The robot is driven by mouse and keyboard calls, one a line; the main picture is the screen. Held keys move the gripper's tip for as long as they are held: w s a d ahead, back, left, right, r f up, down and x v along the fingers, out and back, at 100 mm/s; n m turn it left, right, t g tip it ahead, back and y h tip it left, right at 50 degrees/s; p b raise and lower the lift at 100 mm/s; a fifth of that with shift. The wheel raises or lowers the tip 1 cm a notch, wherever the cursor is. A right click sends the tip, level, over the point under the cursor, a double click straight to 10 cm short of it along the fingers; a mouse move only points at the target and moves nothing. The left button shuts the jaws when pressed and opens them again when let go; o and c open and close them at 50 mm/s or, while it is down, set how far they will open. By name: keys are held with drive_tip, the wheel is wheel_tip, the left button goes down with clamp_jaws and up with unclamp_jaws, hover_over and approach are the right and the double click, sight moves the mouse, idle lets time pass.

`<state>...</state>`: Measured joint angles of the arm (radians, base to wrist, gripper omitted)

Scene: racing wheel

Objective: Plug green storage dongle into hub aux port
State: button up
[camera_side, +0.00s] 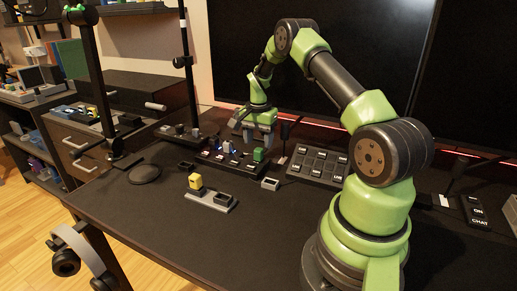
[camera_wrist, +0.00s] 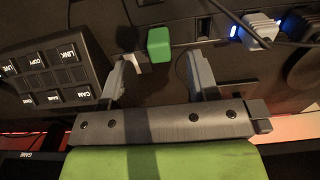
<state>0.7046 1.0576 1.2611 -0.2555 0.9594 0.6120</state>
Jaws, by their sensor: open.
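The green storage dongle (camera_side: 259,154) stands upright at the right end of the black hub (camera_side: 222,163). In the wrist view the green dongle (camera_wrist: 158,44) shows beyond and between my fingertips, and the black hub (camera_wrist: 214,62) runs behind it. My gripper (camera_side: 256,138) is above the dongle in the side view, pointing down, with its jaws apart and nothing held. In the wrist view my gripper (camera_wrist: 160,58) shows both fingers spread, with gaps to the dongle. I cannot tell which hub opening is the aux port.
A black button pad (camera_side: 318,164) lies right of the hub. A grey plug with a blue light (camera_wrist: 258,28) and cables crowd the hub. The desk's front is clear.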

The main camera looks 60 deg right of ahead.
sight(258, 149)
wheel_tip(258, 149, up, 6)
drive_tip(key=shift+r, duration=0.1)
idle(0.4)
drive_tip(key=s+a+r+n+t, duration=0.2)
drive_tip(key=a+r+n+t, duration=0.35)
drive_tip(key=a+r, duration=1.1)
drive_tip(key=s+a+r+n+t+y, duration=0.1)
drive_tip(key=s+a+n+y, duration=0.1)
drive_tip(key=s+a+n, duration=0.6)
drive_tip(key=s+a, duration=0.4)
drive_tip(key=s, duration=0.2)
drive_tip(key=shift+s+a+r+t, duration=0.15)
drive_tip(key=shift+r+t, duration=0.1)
drive_tip(key=shift+t, duration=0.1)
drive_tip(key=shift+n, duration=0.25)
